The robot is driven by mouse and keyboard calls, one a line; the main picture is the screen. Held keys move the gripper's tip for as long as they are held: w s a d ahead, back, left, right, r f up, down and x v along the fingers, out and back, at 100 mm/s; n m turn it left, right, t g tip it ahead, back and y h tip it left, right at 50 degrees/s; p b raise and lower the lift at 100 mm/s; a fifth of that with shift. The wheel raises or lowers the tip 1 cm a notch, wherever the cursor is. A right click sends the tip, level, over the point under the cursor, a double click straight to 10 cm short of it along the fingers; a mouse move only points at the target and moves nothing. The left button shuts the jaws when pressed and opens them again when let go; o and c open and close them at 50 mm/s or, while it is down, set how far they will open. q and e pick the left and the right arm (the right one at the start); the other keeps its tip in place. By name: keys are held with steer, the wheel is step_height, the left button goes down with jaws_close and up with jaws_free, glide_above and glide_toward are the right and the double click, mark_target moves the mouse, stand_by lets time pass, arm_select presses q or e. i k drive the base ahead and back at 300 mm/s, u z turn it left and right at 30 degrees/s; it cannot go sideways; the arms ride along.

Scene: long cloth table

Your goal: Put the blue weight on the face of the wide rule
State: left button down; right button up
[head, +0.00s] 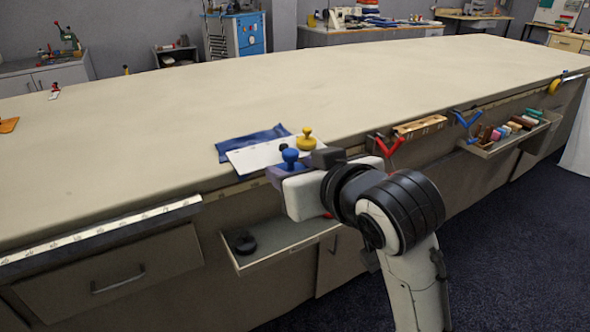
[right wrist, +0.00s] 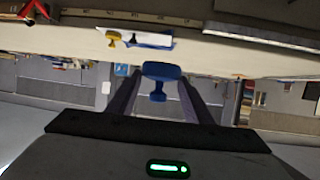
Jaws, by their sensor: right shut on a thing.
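The blue weight (head: 290,158), with a knob and a flared end, is held by my right gripper (head: 306,162) above the table's front edge. In the right wrist view the blue weight (right wrist: 160,72) sits between the two dark fingers, which are shut on it. A wide rule (head: 100,236) with a pale marked face lies along the front edge at the left, away from the weight. It seems to show at the top right of the right wrist view (right wrist: 262,37). My left gripper is not in view.
A yellow weight (head: 306,140) stands on a white sheet (head: 255,157) by a blue cloth (head: 250,139). Below, an open tray (head: 285,241) holds a black round object (head: 244,244). Red (head: 388,147) and blue (head: 467,119) V-shaped pieces are at the edge rightward. The tabletop is mostly clear.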

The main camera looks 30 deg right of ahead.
mark_target(250, 156)
steer(key=z, duration=0.05)
steer(key=k, duration=0.45)
steer(key=u, duration=0.65)
steer(key=i, duration=1.3)
steer(key=z, duration=0.6)
